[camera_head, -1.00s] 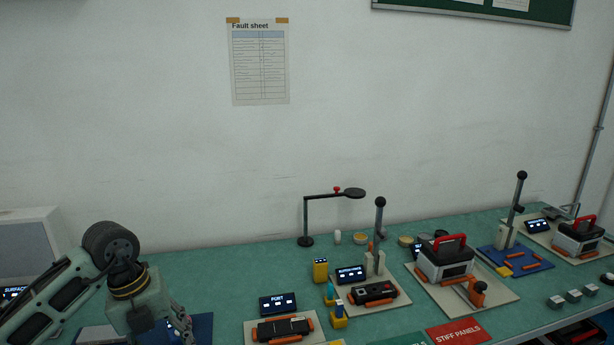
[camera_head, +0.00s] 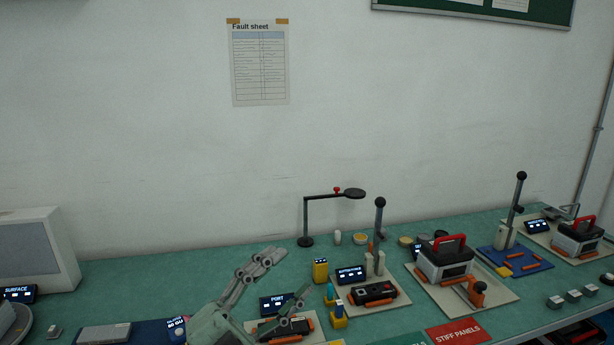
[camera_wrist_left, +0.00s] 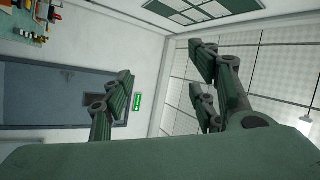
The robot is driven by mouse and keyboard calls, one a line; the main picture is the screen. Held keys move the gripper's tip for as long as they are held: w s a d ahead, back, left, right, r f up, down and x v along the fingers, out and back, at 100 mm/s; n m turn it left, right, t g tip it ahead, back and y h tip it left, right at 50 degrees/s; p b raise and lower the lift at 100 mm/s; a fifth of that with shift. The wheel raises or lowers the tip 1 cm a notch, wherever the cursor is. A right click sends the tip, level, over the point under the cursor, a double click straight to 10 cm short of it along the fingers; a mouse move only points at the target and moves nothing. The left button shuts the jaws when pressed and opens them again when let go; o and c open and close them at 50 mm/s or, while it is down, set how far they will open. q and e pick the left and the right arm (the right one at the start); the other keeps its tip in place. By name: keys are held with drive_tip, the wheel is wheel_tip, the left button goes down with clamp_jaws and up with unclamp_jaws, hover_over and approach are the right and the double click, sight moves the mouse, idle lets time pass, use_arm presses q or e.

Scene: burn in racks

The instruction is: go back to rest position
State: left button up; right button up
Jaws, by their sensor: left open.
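My left gripper (camera_head: 283,280) is at the bottom of the head view, its fingers spread apart and pointing up and to the right. It is open and empty, in front of the PORT display (camera_head: 277,304) and partly over the dark device (camera_head: 296,328) on its pale board. In the left wrist view the open fingers (camera_wrist_left: 165,95) have nothing between them and face the ceiling and a far wall with a door. My right gripper is not in view.
The green bench (camera_head: 120,280) carries several test boards. A black lamp stand (camera_head: 306,222), upright levers (camera_head: 379,225) and a red-handled case (camera_head: 444,262) stand to the right. A grey-white box (camera_head: 38,250) stands at the left. The wall above is clear apart from posted sheets.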

use_arm(q)
drive_tip(key=w+a+f+n+t+y, duration=0.2)
drive_tip(key=a+f+n+t+y, duration=0.1)
drive_tip(key=a+n+t+y, duration=0.5)
drive_tip(key=s+a+f+n+g+y, duration=0.35)
drive_tip(key=a+f+n+y, duration=0.2)
drive_tip(key=f, duration=0.45)
drive_tip(key=s+a+f+n+g+y, duration=0.2)
drive_tip(key=a+f+n+g+y, duration=0.3)
drive_tip(key=f, duration=0.4)
drive_tip(key=s+d+f+n+g+h, duration=0.1)
drive_tip(key=s+f+g, duration=0.4)
drive_tip(key=s+f, duration=0.45)
drive_tip(key=s+d+f+n+g, duration=0.1)
drive_tip(key=s+f+g, duration=0.5)
drive_tip(key=s, duration=0.7)
wheel_tip(320, 180, down, 24)
drive_tip(key=s+f+g, duration=0.1)
drive_tip(key=s+a+f+g, duration=0.1)
drive_tip(key=s+a+f, duration=0.2)
drive_tip(key=s+f, duration=1.3)
drive_tip(key=shift+s+f+m, duration=0.2)
drive_tip(key=shift+s+m, duration=0.25)
drive_tip(key=shift+s, duration=0.15)
